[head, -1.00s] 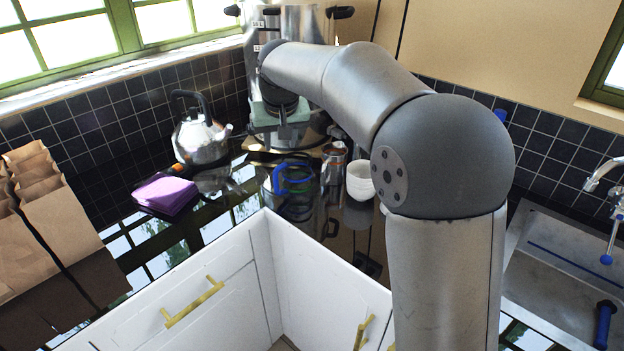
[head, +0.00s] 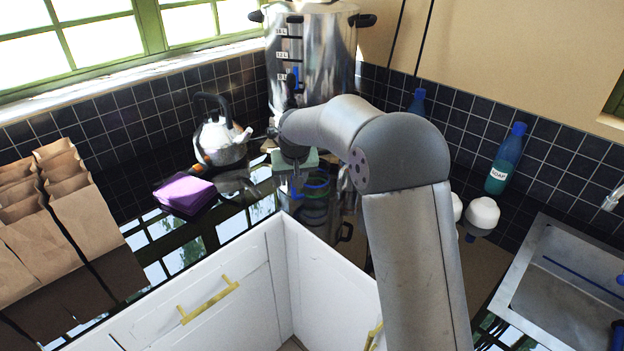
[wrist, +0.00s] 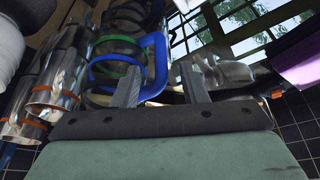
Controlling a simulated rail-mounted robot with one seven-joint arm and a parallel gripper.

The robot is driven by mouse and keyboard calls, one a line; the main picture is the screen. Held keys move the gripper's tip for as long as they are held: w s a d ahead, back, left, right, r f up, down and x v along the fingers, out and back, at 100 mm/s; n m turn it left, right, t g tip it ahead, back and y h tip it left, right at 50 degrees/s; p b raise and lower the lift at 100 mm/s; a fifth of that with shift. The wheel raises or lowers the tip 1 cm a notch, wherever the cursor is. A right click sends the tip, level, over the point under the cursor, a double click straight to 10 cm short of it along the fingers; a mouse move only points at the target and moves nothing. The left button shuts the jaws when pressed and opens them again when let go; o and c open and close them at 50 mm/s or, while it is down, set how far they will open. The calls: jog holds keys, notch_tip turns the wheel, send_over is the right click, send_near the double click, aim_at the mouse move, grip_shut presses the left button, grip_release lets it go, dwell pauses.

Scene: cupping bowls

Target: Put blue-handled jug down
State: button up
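The blue-handled jug (head: 297,187) stands on the dark glossy counter at the back corner, partly hidden by my gripper in the head view. In the wrist view its thick blue handle (wrist: 157,62) shows just past the fingertips, between them and nearer the left finger. My gripper (wrist: 160,82) has its two grey fingers spread, with a clear gap around the handle and no visible grip on it. In the head view my gripper (head: 297,172) is low, right over the jug; contact there is hidden. A green-handled jug (head: 317,180) is right beside it.
A steel kettle (head: 220,140) and purple cloths (head: 185,193) are to the left. A large steel urn (head: 312,60) stands behind. Metal cups (wrist: 60,85) crowd the left of the wrist view. Paper bags (head: 60,215) and a soap bottle (head: 505,160) are farther off.

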jog(key=shift+x, duration=1.6)
jog(key=shift+a, duration=0.1)
grip_shut()
jog(key=shift+r, duration=0.1)
